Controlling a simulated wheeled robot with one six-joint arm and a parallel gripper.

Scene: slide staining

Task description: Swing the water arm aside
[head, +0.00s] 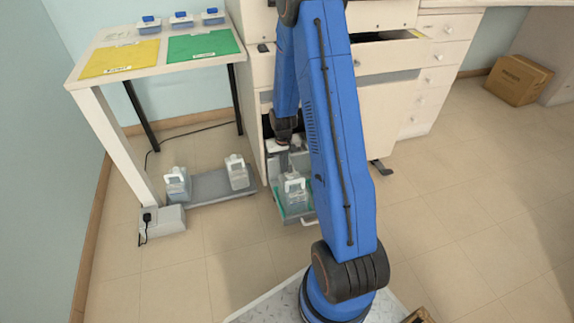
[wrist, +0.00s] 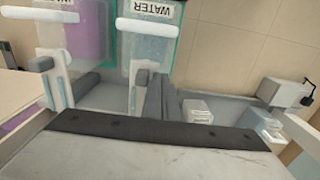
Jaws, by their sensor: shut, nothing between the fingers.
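In the wrist view a clear tank (wrist: 150,45) bears an upside-down WATER label. A pale upright arm with a rounded top (wrist: 138,88) stands in front of it; I take this for the water arm. My gripper (wrist: 158,95) shows as dark grey fingers close together, shut and empty, just right of that arm. I cannot tell whether they touch. In the head view my arm reaches down to the open lower part of the white cabinet, and its fingertips are hard to make out there. A pale piece (head: 276,146) lies close below my wrist.
Left of the tank is a purple-filled tank (wrist: 90,42) with a similar pale arm (wrist: 52,85). A jug (head: 294,190) stands in the pulled-out green-lined tray. Open floor lies right of the cabinet.

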